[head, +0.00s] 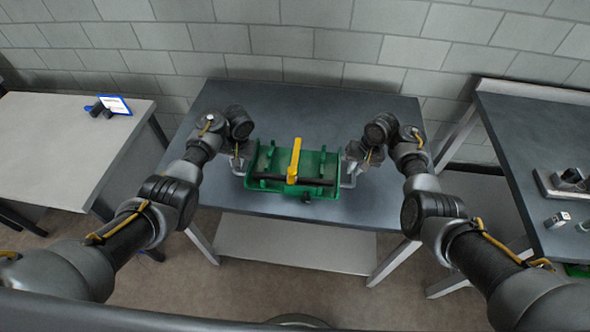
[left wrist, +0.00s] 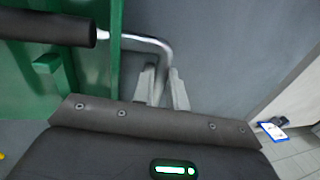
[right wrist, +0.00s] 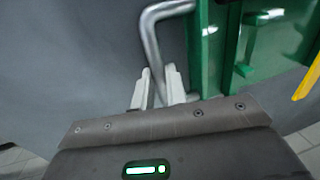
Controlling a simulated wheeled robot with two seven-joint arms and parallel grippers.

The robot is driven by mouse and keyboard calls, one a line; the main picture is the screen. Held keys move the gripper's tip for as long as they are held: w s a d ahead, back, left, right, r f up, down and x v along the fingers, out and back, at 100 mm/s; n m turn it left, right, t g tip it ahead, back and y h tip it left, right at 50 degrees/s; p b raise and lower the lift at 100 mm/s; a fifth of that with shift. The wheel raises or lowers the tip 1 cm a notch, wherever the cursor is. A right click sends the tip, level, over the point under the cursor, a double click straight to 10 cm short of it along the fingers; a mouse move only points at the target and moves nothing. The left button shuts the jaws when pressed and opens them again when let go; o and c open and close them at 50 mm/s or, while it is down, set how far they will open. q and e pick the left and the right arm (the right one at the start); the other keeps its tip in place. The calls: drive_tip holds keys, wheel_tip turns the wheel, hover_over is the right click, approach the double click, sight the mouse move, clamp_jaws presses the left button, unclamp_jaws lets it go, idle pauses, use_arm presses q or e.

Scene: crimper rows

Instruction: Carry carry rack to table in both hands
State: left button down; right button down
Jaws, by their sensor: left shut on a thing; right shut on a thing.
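The green carry rack (head: 268,162) is at the front middle of the dark grey table (head: 330,105), with a yellow piece across its middle and a dark bar along its front. I cannot tell whether its base touches the tabletop. My left gripper (head: 238,163) is shut on the rack's left metal handle, which shows in the left wrist view (left wrist: 150,42). My right gripper (head: 350,165) is shut on the right metal handle, seen in the right wrist view (right wrist: 150,35). The rack looks level between both grippers.
A light table (head: 60,140) at the left holds a blue-edged card (head: 116,105) and a dark object. Another dark bench (head: 530,130) at the right holds a grey fixture (head: 565,183) and small parts. A block wall stands behind. The table's back part is clear.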

use_arm(q)
drive_tip(key=shift+w+r, duration=0.1)
drive_tip(key=shift+r, duration=0.1)
use_arm(e)
drive_tip(key=shift+w+r, duration=0.15)
drive_tip(key=shift+r, duration=0.05)
